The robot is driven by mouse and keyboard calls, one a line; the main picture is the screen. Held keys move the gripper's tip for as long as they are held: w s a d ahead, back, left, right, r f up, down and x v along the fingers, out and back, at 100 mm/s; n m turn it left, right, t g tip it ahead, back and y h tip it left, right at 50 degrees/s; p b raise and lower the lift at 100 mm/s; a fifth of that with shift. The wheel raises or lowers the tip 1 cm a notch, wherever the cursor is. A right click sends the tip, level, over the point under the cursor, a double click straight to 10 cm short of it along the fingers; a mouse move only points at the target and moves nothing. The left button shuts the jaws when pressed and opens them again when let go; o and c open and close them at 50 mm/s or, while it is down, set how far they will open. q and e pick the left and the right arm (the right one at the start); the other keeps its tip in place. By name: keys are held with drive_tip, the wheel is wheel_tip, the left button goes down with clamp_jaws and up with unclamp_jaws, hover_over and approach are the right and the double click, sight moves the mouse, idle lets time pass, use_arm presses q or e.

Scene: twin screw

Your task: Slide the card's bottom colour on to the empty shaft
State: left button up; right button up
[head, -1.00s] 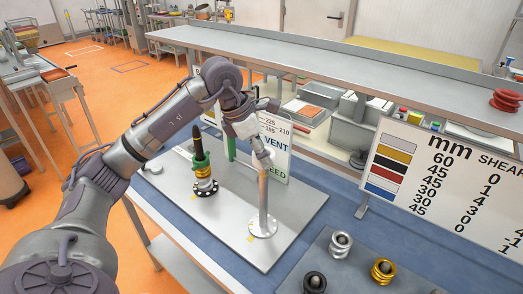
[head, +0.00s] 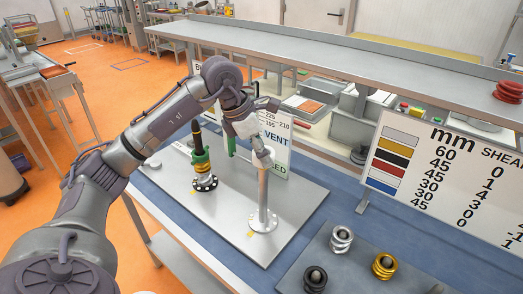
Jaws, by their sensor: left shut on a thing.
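The card (head: 440,170) stands at the right and lists silver, gold, black, red and, at the bottom, blue. A bare silver shaft (head: 263,200) stands upright on a round flange on the grey plate. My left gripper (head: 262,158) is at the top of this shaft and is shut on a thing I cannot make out. A second shaft (head: 196,136) to its left carries green, gold and dark parts. Silver (head: 340,239), gold (head: 384,265) and black (head: 315,279) screw elements stand at the front right. I cannot make out a blue one. My right gripper is not in view.
A red coiled piece (head: 508,91) lies on the long raised shelf (head: 330,62) behind. A white sign (head: 276,150) stands just behind the shafts. The grey plate (head: 225,225) is clear in front of them. Blue bench surface (head: 310,212) shows between plate and card.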

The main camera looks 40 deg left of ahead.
use_arm(q)
drive_tip(key=shift+f+b, duration=3.9)
drive_tip(key=shift+f, duration=1.05)
drive_tip(key=o, duration=1.3)
drive_tip(key=shift+r, duration=0.1)
drive_tip(key=shift+a+r, duration=0.1)
drive_tip(key=shift+r, duration=0.15)
approach(261, 179)
drive_tip(key=shift+w+a+r, duration=0.1)
drive_tip(key=shift+w+a, duration=0.15)
drive_tip(key=shift+a, duration=0.25)
